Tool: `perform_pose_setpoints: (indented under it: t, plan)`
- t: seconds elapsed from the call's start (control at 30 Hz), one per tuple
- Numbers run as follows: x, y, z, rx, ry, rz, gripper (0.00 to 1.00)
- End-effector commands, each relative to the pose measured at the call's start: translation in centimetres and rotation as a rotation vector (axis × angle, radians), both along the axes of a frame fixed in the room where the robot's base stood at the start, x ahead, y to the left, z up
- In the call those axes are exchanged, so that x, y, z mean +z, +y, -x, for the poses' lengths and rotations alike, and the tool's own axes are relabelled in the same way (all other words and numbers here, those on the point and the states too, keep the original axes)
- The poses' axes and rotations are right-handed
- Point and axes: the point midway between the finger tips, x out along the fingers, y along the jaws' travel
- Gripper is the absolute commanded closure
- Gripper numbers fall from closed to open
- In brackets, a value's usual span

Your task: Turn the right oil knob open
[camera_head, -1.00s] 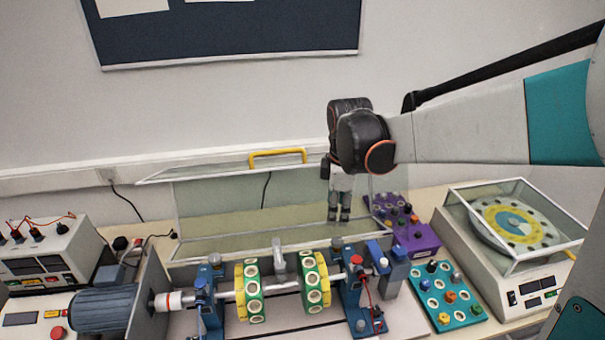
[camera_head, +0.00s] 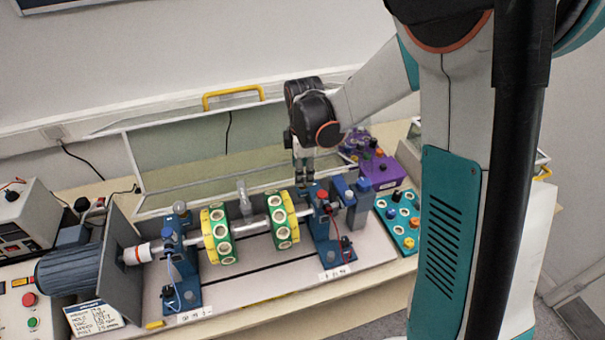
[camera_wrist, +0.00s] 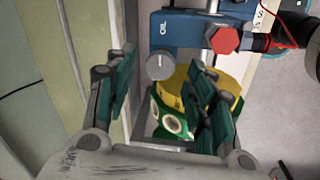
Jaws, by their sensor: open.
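The right oil knob (camera_wrist: 160,66) is a round grey knob with a pale pointer line, beside the letters OIL on the right blue bearing block (camera_wrist: 185,28). In the wrist view it lies between my two open green-padded fingers, farther away than them, and neither finger visibly touches it. My gripper (camera_wrist: 166,78) is empty. In the head view my gripper (camera_head: 304,180) points down just above the right bearing block (camera_head: 322,222), and the knob there is hard to make out behind the fingers. The left bearing block (camera_head: 180,250) stands across the shaft.
Two green-and-yellow discs (camera_head: 218,237) sit on the shaft between the blocks. A red hexagonal knob (camera_wrist: 223,39) and cables are close to the oil knob. A raised clear guard (camera_head: 185,165) stands behind. A purple box (camera_head: 375,172) and a teal tray (camera_head: 398,222) are to the right.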

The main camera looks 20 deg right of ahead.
Motion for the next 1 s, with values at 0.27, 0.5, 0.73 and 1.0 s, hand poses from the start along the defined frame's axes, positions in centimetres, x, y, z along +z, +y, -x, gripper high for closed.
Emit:
perform_pose_setpoints:
  t: [0.27, 0.5, 0.73, 1.0]
  plan:
    - [-1.52, -0.04, -0.15, 0.0, 0.0, 0.0, 0.5]
    - [-1.51, -0.04, -0.15, 0.0, 0.0, 0.0, 0.55]
    - [-1.5, -0.04, -0.15, 0.0, 0.0, 0.0, 0.95]
    - [-1.53, -0.03, -0.13, -0.022, 0.0, 0.001, 0.95]
